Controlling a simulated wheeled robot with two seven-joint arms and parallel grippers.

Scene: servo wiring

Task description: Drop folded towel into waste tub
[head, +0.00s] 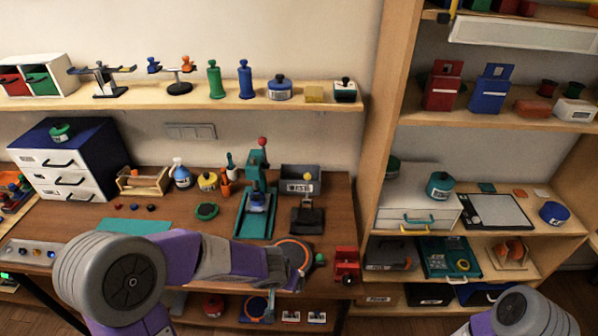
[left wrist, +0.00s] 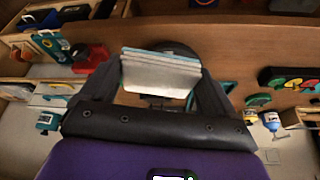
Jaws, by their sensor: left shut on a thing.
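My left gripper (left wrist: 160,85) is shut on the folded towel (left wrist: 160,72), a pale grey, layered block held between the two dark fingers in the left wrist view. In the head view my left arm reaches over the front of the workbench, with its gripper end (head: 294,268) near the front edge. The towel cannot be made out there. The waste tub (head: 300,186) is a dark grey, open box with a white label at the back right of the bench, beyond my left gripper. My right gripper is out of view.
A teal press (head: 257,195) stands left of the tub, and a dark stand (head: 307,218) stands in front of it. A red block-like object (head: 346,263) sits at the bench's front right. A shelf (head: 232,104) runs above the bench. A tall shelving unit stands at right.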

